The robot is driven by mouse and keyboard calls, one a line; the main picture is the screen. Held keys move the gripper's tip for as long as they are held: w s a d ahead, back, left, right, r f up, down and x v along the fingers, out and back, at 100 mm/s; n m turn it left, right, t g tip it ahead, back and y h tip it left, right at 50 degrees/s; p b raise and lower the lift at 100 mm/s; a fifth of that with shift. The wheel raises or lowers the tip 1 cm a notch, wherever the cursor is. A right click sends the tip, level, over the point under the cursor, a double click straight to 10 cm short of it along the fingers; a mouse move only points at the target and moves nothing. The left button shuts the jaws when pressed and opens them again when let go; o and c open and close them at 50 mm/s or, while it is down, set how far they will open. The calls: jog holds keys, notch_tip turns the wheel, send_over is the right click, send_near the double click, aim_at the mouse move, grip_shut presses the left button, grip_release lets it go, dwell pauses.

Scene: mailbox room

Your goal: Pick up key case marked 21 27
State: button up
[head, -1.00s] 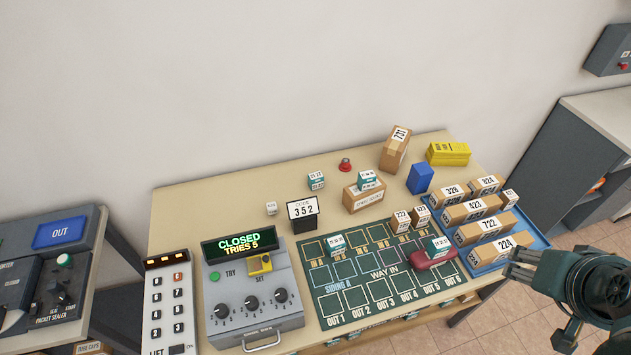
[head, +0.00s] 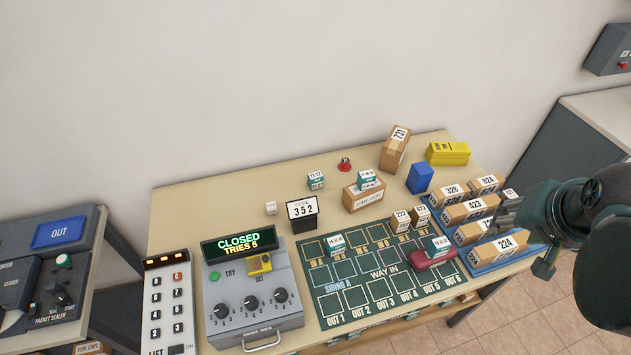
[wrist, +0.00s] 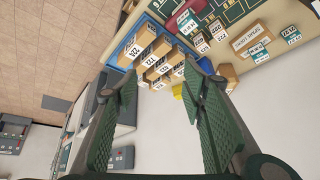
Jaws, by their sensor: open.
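The key case (head: 316,181) that seems to read 21 27 is a small teal box with white labels. It stands alone on the bare table behind the code stand in the head view. What seems to be the same case (wrist: 291,33) shows at the upper right of the wrist view. My gripper (wrist: 163,88) is open with nothing between its fingers. In the head view my gripper (head: 508,212) is over the right end of the table by the blue tray, partly hidden by my arm, far right of the case.
A similar teal case (head: 367,177) sits on a carton (head: 362,196) just right of it. A code stand (head: 302,213), red button (head: 345,165) and blue block (head: 419,179) are nearby. The blue tray (head: 540,248) holds several cartons.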

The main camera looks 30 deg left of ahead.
jog(key=w+a+m+g, duration=0.1)
jog(key=w+a+m, duration=0.1)
jog(key=w+a, duration=1.1)
jog(key=m+g+h+b, duration=0.1)
jog(key=m+g+h, duration=0.15)
jog(key=m, duration=0.25)
send_over(314, 175)
jog(key=s+a, duration=0.1)
jog(key=s, duration=0.1)
notch_tip(314, 175, down, 24)
jog(key=shift+s+a+f+t+h, duration=0.1)
jog(key=shift+a+f+t+h, duration=0.15)
jog(key=shift+a+f+t, duration=0.15)
jog(key=shift+d, duration=0.1)
jog(key=shift+x, duration=1.2)
jog(key=shift+f, duration=0.1)
